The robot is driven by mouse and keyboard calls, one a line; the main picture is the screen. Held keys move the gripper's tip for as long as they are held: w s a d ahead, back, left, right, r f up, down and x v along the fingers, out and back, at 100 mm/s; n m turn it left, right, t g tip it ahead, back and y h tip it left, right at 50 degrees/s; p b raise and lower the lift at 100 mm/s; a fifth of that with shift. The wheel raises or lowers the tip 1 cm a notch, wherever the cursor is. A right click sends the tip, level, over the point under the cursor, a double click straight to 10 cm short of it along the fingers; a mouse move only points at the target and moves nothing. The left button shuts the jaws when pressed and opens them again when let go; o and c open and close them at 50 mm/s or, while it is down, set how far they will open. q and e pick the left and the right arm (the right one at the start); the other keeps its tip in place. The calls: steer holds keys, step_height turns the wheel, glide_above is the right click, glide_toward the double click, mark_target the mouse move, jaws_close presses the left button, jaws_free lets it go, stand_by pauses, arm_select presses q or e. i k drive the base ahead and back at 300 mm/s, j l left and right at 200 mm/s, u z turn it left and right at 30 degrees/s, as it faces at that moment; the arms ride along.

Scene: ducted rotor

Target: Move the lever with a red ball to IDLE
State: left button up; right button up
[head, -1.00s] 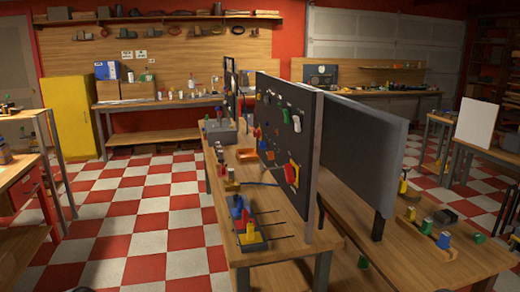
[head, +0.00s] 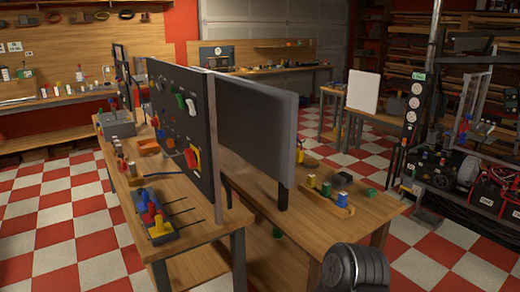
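I cannot make out a lever with a red ball for certain, and no IDLE mark is readable. A dark block (head: 170,238) on the near table carries blue, red and yellow upright parts; its red part (head: 152,211) is too small to tell whether it is a ball lever. At the right, a rig with a dark gauge column (head: 414,108) and a metal frame (head: 474,104) stands on the floor. A small red spot (head: 468,116) shows by that frame, its shape unclear. Neither gripper is in view.
A wooden table (head: 190,238) with upright dark panels (head: 250,125) fills the middle. A black ridged part at the bottom is probably my own arm. Red-and-white checkered floor (head: 440,252) is open at the lower right, before the rig, and at the left.

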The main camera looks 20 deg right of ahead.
mark_target(113, 105)
steer(key=i+j, duration=0.35)
steer(key=i+j+z, duration=0.15)
steer(key=i+j, duration=0.2)
steer(key=j, duration=0.15)
steer(key=i+j, duration=0.35)
steer(key=i+j+z, duration=0.1)
steer(key=i+j, duration=0.25)
steer(key=j, duration=0.25)
steer(key=i+j, duration=0.3)
steer(key=j, duration=0.2)
steer(key=i+j+z, duration=0.15)
steer(key=i+j, duration=0.2)
steer(key=j, duration=0.15)
steer(key=i+j, duration=0.3)
steer(key=j, duration=0.2)
steer(key=i+j+z, duration=0.1)
steer(key=i+j, duration=0.2)
steer(key=j, duration=0.25)
steer(key=i+j+u, duration=0.1)
steer(key=i+j, duration=0.3)
steer(key=i+j+u, duration=0.1)
steer(key=i+j, duration=0.25)
steer(key=i, duration=0.15)
steer(key=i+j+u, duration=0.15)
steer(key=i+j, duration=0.2)
steer(key=i+j+u, duration=0.1)
steer(key=i+j, duration=0.2)
steer(key=i, duration=0.3)
